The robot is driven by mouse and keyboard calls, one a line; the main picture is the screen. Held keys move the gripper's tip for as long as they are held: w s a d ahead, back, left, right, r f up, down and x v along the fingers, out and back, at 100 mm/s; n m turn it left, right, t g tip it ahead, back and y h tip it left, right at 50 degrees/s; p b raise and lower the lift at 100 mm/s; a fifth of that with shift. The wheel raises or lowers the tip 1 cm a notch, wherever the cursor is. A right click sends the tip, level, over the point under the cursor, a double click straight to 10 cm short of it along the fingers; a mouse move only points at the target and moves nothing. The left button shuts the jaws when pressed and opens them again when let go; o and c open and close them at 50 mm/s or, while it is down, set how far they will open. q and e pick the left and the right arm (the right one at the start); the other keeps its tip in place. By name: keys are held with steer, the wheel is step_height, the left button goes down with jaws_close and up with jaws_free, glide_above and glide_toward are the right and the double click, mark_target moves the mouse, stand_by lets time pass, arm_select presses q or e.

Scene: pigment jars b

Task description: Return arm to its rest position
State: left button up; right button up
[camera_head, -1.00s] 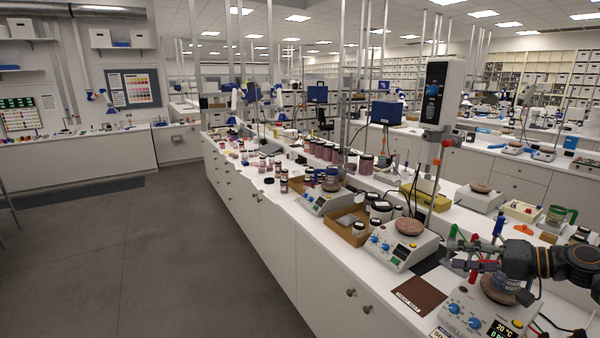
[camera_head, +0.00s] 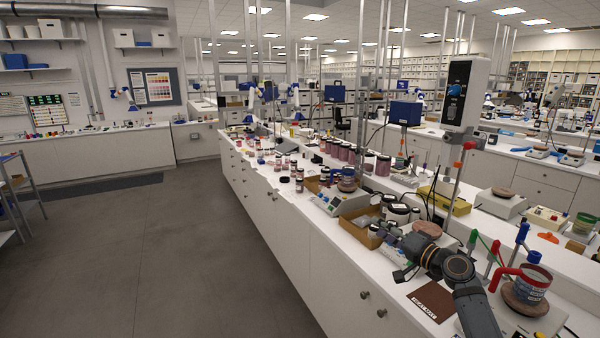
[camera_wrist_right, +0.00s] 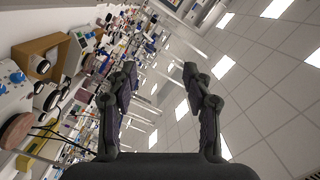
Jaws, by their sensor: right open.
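My right arm comes in from the lower right in the head view and bends over the front of the bench. Its gripper (camera_head: 388,234) points left, in front of the white-lidded jars; its fingers are small and dark there. In the right wrist view the gripper (camera_wrist_right: 159,78) is clearly open, with nothing between its two fingers. My left gripper is not in view.
A cardboard box (camera_head: 358,230), jars and a digital hotplate (camera_head: 340,200) stand close by on the bench. A brown mat (camera_head: 436,301) lies below the arm. A tall stand (camera_head: 462,95) rises behind it. The grey floor (camera_head: 170,260) to the left is free.

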steer(key=w+d+r+n+t+h, duration=0.2)
steer(key=d+n+h, duration=0.1)
steer(key=d+h, duration=0.35)
steer(key=w+d+r+n+t+h, duration=0.1)
steer(key=d+n+t+h, duration=0.1)
steer(key=d+n+h, duration=0.35)
steer(key=s+f+m+g+b, duration=0.15)
steer(key=s+f, duration=0.25)
steer(key=f, duration=1.1)
steer(key=s+f+g+b, duration=0.25)
steer(key=s+f, duration=0.25)
steer(key=f, duration=0.9)
steer(key=s+f+m+g+b, duration=0.1)
steer(key=s+f+g, duration=0.25)
steer(key=f, duration=1.15)
steer(key=s+a+f+g+b, duration=0.3)
steer(key=s+f+g, duration=0.2)
steer(key=s+f, duration=1.7)
steer(key=s+a+f+g, duration=0.1)
steer(key=s+f, duration=0.4)
steer(key=s, duration=0.5)
steer(key=s+a+f+g+y+b, duration=0.1)
steer(key=s+f, duration=0.4)
steer(key=s, duration=0.6)
steer(key=s+a+f+g+b, duration=0.1)
steer(key=s+a+f+g, duration=0.2)
steer(key=s, duration=0.7)
steer(key=shift+s+f+m+y, duration=0.3)
steer(key=shift+s+f, duration=0.1)
steer(key=shift+f, duration=0.55)
